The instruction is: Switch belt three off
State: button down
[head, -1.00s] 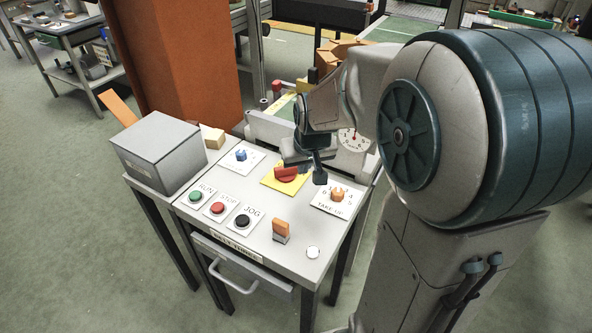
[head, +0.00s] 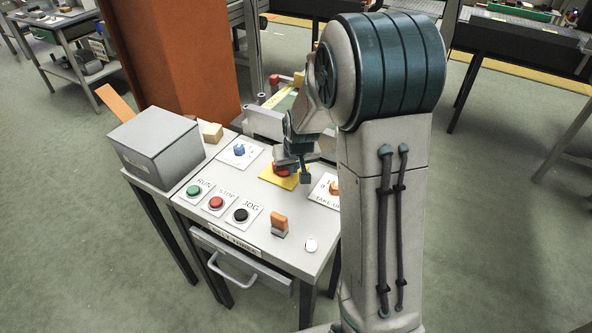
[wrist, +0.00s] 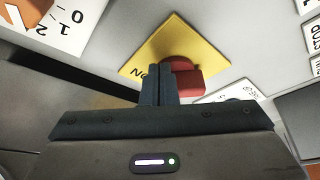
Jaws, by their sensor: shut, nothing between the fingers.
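The belt three desk (head: 262,250) carries a red rotary switch (head: 281,170) on a yellow plate (head: 271,178). The wrist view shows the red switch (wrist: 187,80) just right of my fingertips, partly hidden behind them. My gripper (head: 305,179) is shut and empty, pointing down at the plate beside the red switch. In the wrist view my gripper's fingers (wrist: 158,72) lie together at the handle's side; I cannot tell if they touch it. A green RUN button (head: 194,191), red STOP button (head: 215,203) and black JOG button (head: 241,215) sit along the desk's left front.
A blue knob (head: 239,150) stands behind the buttons. An orange take-up knob (head: 335,188) is to the right, partly behind my arm. A grey box (head: 157,148) stands left.

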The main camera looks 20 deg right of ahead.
jog(key=shift+w+d, duration=0.1)
jog(key=shift+w, duration=0.05)
dwell(0.4)
jog(key=shift+w+d+n+y+b, duration=0.1)
jog(key=shift+n+y+b, duration=0.2)
jog(key=shift+n+b, duration=0.3)
